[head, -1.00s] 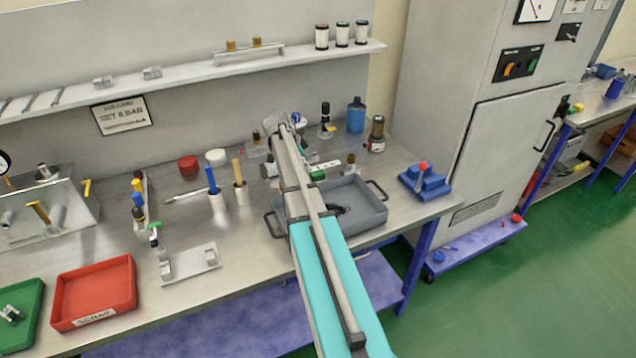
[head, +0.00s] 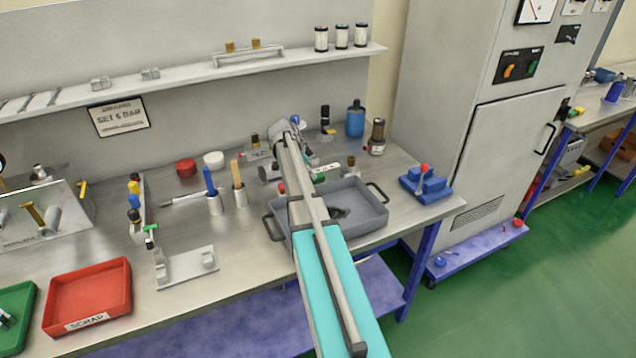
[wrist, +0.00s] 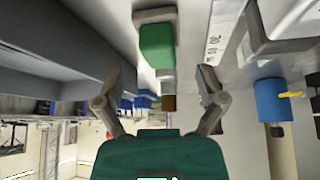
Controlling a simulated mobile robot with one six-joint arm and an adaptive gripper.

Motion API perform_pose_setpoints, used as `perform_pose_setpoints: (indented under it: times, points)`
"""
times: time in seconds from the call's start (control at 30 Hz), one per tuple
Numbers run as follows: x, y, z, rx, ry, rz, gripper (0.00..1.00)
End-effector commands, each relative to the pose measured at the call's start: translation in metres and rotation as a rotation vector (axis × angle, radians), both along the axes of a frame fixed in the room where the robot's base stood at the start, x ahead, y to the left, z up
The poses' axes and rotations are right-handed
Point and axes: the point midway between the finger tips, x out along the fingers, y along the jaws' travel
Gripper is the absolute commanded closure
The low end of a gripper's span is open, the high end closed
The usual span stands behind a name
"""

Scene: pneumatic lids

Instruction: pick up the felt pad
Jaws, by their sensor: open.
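I cannot make out a felt pad for certain in either view. A small dark, flat shape (head: 339,212) lies in the grey tray (head: 374,222), partly hidden by my arm; I cannot tell what it is. In the wrist view my gripper (wrist: 160,73) is open, with its two fingers spread and nothing between them. A green block (wrist: 157,46) shows beyond the fingertips. In the head view my arm reaches over the grey tray to the back of the bench, and its own links hide the gripper's fingers.
A blue bottle (head: 355,120) and a brown-topped jar (head: 376,137) stand at the back right. A blue stepped block (head: 425,184) sits near the right bench edge. Upright tools in holders (head: 214,202) stand left of my arm. A red tray (head: 88,297) lies at the front left.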

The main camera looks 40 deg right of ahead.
Motion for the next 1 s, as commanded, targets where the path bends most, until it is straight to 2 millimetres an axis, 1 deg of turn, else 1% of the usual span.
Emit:
perform_pose_setpoints:
  times: [0.03,0.1,0.3,0.4,1.0]
  points:
    - [-0.002,-0.003,-0.008,0.000,0.000,-0.001,0.10]
    - [-0.004,-0.007,-0.013,0.000,0.000,0.000,0.10]
    - [-0.007,-0.014,-0.027,-0.001,0.001,0.001,0.10]
    - [-0.008,-0.017,-0.031,-0.001,0.001,0.001,0.10]
    - [-0.009,-0.018,-0.032,0.000,0.001,0.002,0.10]
